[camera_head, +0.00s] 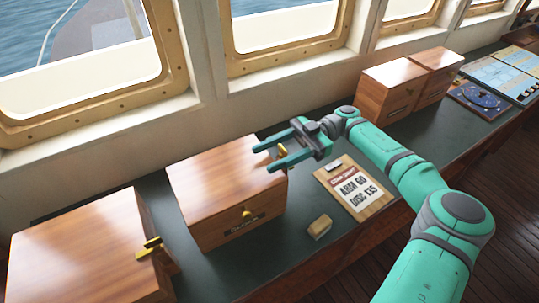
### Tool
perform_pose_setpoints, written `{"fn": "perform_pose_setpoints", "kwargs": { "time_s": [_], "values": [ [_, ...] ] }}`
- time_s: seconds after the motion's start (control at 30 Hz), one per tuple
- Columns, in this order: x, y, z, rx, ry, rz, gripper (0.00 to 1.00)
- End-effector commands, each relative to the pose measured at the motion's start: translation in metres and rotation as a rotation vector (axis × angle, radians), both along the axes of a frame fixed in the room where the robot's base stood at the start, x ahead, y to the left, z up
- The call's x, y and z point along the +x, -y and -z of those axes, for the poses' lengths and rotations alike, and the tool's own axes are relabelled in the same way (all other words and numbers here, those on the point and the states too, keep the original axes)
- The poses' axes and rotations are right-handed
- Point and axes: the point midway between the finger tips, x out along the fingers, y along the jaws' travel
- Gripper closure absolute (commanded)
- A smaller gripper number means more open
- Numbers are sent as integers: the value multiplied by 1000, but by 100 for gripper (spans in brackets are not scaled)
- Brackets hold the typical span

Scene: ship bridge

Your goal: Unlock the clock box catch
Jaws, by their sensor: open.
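Wooden boxes stand on the dark counter, and their name plates are too small to read, so I cannot tell which is the clock box. The middle box (222,178) is closed, with a brass knob (247,213) above a plate on its front. A brass fitting (283,150) shows at its right edge, between the fingers of my gripper. My gripper (265,153) is open, its fingers pointing left over that box's right end. I cannot tell whether they touch the fitting. The left box (80,240) has a brass catch (149,247) on its right side.
A clipboard (378,202) with a printed sheet and a small tan block (319,227) lie right of the middle box. Two more wooden boxes (393,72) stand farther back, near a blue chart (502,78). Windows line the wall behind. The counter's front edge runs below.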

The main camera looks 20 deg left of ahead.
Motion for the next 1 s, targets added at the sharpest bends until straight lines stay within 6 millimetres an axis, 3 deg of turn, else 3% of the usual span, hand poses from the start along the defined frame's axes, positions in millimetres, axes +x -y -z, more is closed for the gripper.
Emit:
{"fn": "perform_pose_setpoints", "kwargs": {
  "time_s": [0.5,1.0],
  "values": [
    [49,36,0,0,0,0,52],
    [54,41,0,0,0,-1,52]
  ]
}}
